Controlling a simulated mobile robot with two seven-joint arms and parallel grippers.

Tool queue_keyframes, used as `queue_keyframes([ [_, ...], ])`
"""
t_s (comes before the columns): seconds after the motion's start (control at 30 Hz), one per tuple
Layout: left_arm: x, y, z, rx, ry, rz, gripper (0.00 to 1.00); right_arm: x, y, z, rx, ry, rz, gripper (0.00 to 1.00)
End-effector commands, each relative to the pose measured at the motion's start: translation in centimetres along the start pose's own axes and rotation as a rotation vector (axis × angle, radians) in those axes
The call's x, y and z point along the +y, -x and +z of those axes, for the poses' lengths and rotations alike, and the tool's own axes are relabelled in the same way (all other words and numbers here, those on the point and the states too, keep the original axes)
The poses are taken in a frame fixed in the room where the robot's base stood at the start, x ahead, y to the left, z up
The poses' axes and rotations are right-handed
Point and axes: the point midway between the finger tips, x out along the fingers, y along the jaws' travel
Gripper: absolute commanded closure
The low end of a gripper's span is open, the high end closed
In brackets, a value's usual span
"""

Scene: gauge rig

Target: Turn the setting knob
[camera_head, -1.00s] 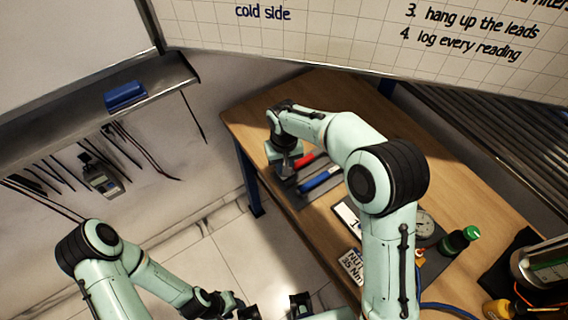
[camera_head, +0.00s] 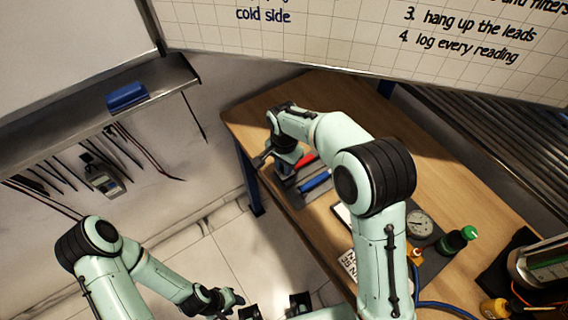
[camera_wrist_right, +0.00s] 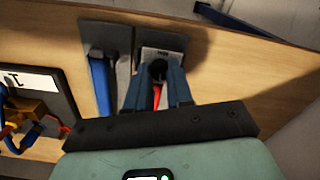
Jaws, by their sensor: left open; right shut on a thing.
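The setting knob (camera_wrist_right: 158,69) is a small dark round piece on a grey box with a labelled pale top face (camera_wrist_right: 171,52). In the right wrist view my right gripper (camera_wrist_right: 158,84) has its two fingers on either side of the knob, shut on it. The fingers hide much of the knob. In the head view my right gripper (camera_head: 285,160) is at the far left end of the wooden bench, and the knob is hidden by my wrist. My left gripper (camera_head: 275,308) is open and empty at the bottom edge, over the floor.
A round dial gauge (camera_head: 419,224) and a green-capped bottle (camera_head: 457,240) stand further right. The bench's back middle (camera_head: 440,160) is clear.

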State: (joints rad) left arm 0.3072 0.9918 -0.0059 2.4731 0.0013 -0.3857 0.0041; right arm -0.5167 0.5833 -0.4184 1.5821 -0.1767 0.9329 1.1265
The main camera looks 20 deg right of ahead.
Motion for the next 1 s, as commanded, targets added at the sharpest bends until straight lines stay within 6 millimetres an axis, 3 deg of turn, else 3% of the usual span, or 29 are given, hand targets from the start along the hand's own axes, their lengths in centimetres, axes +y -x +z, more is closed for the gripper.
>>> queue_keyframes([
  [0.4, 0.16, 0.33, -0.12, 0.002, -0.001, 0.001, 0.57, 0.00, 0.01, 0.02, 0.000, -0.161, 0.001, 1.00],
  [0.9, 0.16, 0.34, -0.13, 0.002, -0.001, 0.001, 0.57, 0.00, -0.01, 0.01, 0.000, -0.176, 0.000, 1.00],
  [0.93, 0.16, 0.34, -0.13, 0.002, -0.001, 0.001, 0.57, 0.00, -0.01, 0.01, 0.000, -0.176, 0.000, 0.72],
  [1.0, 0.16, 0.34, -0.12, 0.002, -0.001, 0.001, 0.57, 0.00, -0.01, 0.01, 0.000, -0.176, 0.000, 0.53],
])
